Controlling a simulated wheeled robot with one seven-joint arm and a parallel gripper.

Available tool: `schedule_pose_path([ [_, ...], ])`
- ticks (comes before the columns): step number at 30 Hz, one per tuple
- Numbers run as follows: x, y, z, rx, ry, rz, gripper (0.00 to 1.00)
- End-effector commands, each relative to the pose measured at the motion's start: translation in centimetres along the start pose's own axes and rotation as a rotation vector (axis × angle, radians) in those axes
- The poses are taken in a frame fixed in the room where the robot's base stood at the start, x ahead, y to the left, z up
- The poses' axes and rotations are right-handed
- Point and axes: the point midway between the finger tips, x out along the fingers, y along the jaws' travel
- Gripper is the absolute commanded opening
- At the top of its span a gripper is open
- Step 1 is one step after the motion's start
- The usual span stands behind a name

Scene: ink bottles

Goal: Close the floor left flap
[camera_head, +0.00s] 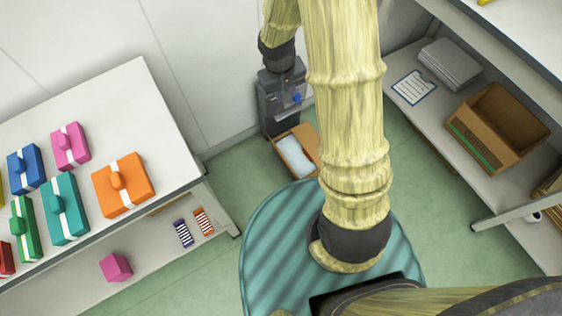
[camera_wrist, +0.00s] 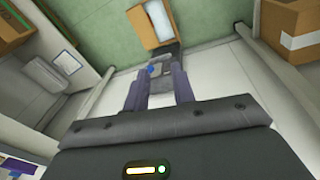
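A small open cardboard box (camera_head: 302,138) with white contents stands on the green floor, partly hidden by my arm in the head view. The wrist view shows the box (camera_wrist: 165,42) beyond my fingers, with a wide brown flap (camera_wrist: 136,28) folded outward on its left in that view. I cannot tell for certain which side this flap is in the head view. My gripper (camera_wrist: 160,82) has its two fingers apart with nothing held between them. A grey device with a blue part (camera_wrist: 157,68) shows behind the fingers. The gripper appears apart from the box.
The dark grey device (camera_head: 283,100) stands by the wall behind the box. A white table (camera_head: 150,95) with coloured boxes is at left. A right shelf (camera_head: 415,125) holds grey trays (camera_head: 450,62), a clipboard (camera_head: 414,88) and a larger open carton (camera_head: 497,128). Green floor lies between.

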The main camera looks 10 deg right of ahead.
Motion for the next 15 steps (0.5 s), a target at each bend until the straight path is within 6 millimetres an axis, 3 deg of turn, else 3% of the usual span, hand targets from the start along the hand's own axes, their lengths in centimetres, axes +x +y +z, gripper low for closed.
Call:
schedule_pose_path([
  [1,3.9,-0.6,-0.3,-0.013,-0.01,0.008,0.25],
  [15,25.6,-5.1,-3.3,-0.119,-0.05,0.084,0.25],
])
